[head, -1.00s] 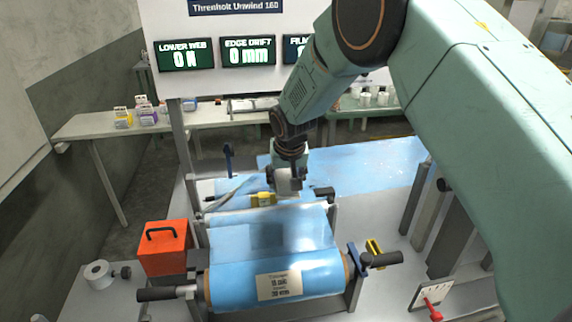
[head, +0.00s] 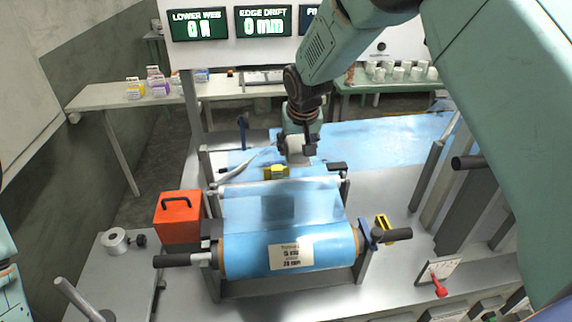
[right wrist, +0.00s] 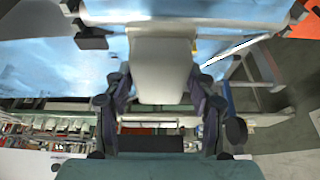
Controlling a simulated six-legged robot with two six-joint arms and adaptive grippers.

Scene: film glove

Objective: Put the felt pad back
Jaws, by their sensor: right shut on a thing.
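My right gripper (head: 297,150) is shut on a pale grey-white block-like piece (head: 298,157), which I take to be the felt pad. It hangs over the blue film behind the roll, just behind a small yellow piece (head: 276,172). In the right wrist view, the fingers (right wrist: 160,88) flank the pad (right wrist: 160,62), whose broad smooth face fills the middle. I cannot tell whether the pad touches the film. The blue film roll (head: 320,250) with a white label sits in the front stand. My left gripper is out of view.
An orange-red box (head: 178,217) with a black handle stands left of the roll. A yellow piece (head: 385,228) sits by the roll's right end. A red-handled lever (head: 439,285) is at the front right. Signs above read "LOWER WEB 0 N" and "EDGE DRIFT 0 mm".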

